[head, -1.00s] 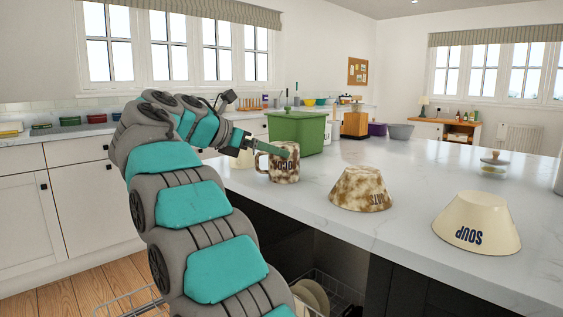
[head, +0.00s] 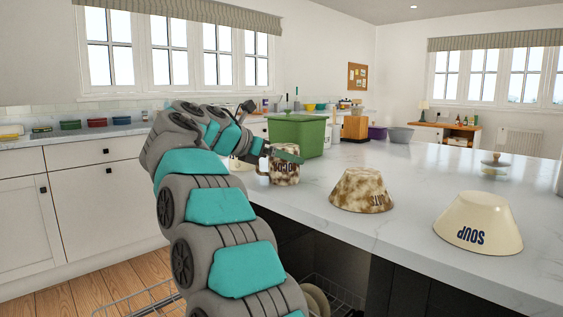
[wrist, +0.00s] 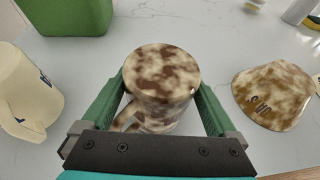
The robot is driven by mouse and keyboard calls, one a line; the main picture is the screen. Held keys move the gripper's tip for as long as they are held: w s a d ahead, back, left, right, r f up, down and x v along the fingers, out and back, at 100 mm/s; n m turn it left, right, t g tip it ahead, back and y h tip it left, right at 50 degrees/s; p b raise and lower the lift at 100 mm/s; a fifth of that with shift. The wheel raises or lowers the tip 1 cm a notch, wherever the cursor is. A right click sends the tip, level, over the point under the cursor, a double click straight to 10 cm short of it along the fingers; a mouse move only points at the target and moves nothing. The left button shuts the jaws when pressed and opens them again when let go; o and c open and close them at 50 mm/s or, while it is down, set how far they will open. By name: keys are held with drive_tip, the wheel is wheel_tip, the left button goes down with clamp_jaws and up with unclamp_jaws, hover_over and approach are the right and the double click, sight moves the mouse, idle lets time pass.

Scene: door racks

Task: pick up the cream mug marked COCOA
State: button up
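A brown-blotched cream mug stands upside down on the white counter; in the wrist view the mug (wrist: 162,72) is between my fingers, its handle toward me. In the head view the mug (head: 285,170) shows dark inverted lettering, partly covered and hard to read. My gripper (wrist: 163,85) is open around it, one green finger on each side, very near its walls; contact is unclear. It also shows in the head view (head: 285,153). A plain cream mug (wrist: 22,92) stands left of my gripper, its dark lettering mostly turned away; in the head view my arm mostly hides it.
A green bin (head: 297,136) stands behind the mugs. A blotched bowl (head: 360,188) and a cream SOUP bowl (head: 478,222) sit upside down to the right. A lidded glass jar (head: 495,165) is farther back. Clear counter (head: 415,170) lies between them.

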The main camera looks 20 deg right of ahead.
drive_tip(key=c, duration=0.9)
drive_tip(key=shift+o, duration=0.2)
drive_tip(key=shift+r, duration=0.1)
